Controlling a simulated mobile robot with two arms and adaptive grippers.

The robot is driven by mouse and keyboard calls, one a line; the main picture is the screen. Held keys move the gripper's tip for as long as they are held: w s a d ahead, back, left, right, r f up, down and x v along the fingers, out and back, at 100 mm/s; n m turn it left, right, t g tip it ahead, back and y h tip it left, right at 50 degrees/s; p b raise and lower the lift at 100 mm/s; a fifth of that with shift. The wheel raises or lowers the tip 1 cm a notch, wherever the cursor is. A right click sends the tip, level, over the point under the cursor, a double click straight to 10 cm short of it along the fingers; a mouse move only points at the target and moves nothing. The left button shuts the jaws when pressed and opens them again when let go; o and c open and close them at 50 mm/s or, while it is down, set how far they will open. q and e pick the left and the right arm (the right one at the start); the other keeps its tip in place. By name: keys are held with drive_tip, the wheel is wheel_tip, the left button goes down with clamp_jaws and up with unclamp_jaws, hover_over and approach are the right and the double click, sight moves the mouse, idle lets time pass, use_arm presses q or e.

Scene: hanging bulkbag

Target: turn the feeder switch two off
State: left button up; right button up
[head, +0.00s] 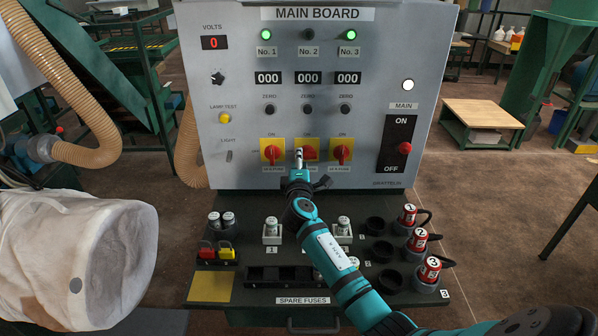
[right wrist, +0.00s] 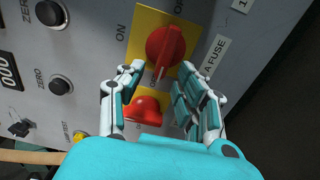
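Feeder switch two is the middle red knob (head: 309,154) on a yellow plate of the main board. My right gripper (head: 298,157) is in front of it and partly hides it. In the right wrist view the upper red knob (right wrist: 166,46) seems to be switch two. Its handle lies crosswise, in line with the OFF label, its end between my spread fingertips (right wrist: 161,72). The fingers look apart, not clamped on it. Switch one (head: 272,153) and switch three (head: 341,153) have upright handles. The No. 2 lamp (head: 308,34) is dark. My left gripper is not in view.
Lamps No. 1 (head: 266,35) and No. 3 (head: 348,35) glow green. The main switch (head: 405,147) is at the right of the board. Fuses, padlocks (head: 226,250) and red cans (head: 417,240) stand on the shelf below. A white bag (head: 75,260) hangs at left.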

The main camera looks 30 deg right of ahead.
drive_tip(key=v, duration=1.1)
drive_tip(key=shift+s+f, duration=0.1)
drive_tip(key=shift+s, duration=0.1)
